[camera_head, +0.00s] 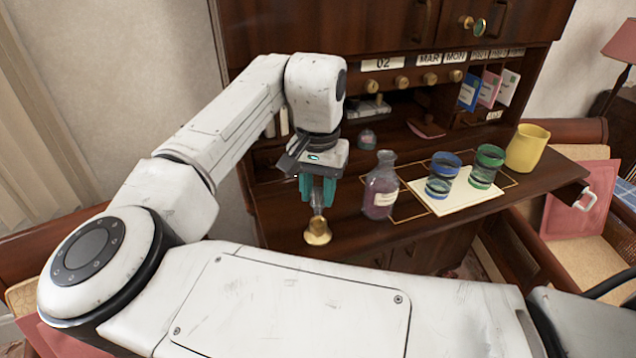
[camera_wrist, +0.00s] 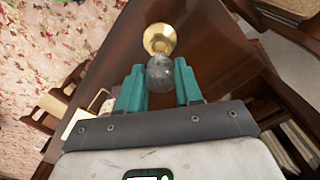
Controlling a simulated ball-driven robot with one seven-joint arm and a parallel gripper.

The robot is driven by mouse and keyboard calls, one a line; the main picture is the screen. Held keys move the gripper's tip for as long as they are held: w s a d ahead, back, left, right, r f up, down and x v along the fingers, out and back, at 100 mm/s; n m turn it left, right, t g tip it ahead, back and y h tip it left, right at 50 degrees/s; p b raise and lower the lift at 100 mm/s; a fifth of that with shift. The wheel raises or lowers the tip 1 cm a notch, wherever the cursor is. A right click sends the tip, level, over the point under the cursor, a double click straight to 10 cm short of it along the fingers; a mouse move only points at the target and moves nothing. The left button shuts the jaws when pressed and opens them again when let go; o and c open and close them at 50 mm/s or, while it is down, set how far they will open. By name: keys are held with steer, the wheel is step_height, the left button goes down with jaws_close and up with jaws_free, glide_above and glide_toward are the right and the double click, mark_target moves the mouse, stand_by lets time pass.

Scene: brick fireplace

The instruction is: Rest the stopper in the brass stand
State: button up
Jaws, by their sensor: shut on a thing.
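My gripper (camera_head: 318,190) points down over the left front of the desk, its teal fingers shut on a clear glass stopper (camera_head: 318,207). In the wrist view the stopper (camera_wrist: 160,74) is a round glass ball between the two fingers. The brass stand (camera_head: 317,233) is a small flared gold piece on the desk top, right below the stopper. The wrist view shows the stand (camera_wrist: 159,39) just beyond the stopper and lined up with it. The stopper's lower end reaches the stand's top in the picture; I cannot tell whether they touch.
A glass bottle (camera_head: 380,188) with purple contents stands right of my gripper. Further right are a blue-banded jar (camera_head: 442,177) and a green-banded jar (camera_head: 487,165) on a cream sheet (camera_head: 455,198), then a yellow cup (camera_head: 527,148). Shelves and drawers rise behind.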

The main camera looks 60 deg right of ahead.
mark_target(318, 206)
steer(key=shift+f, duration=0.75)
steer(key=shift+p, duration=0.8)
stand_by(1.4)
steer(key=shift+f+b, duration=0.5)
steer(key=shift+f, duration=1)
steer(key=o, duration=1)
steer(key=shift+r, duration=0.1)
step_height(318, 206, up, 11)
steer(key=shift+f+b, duration=0.2)
steer(key=shift+b, duration=0.6)
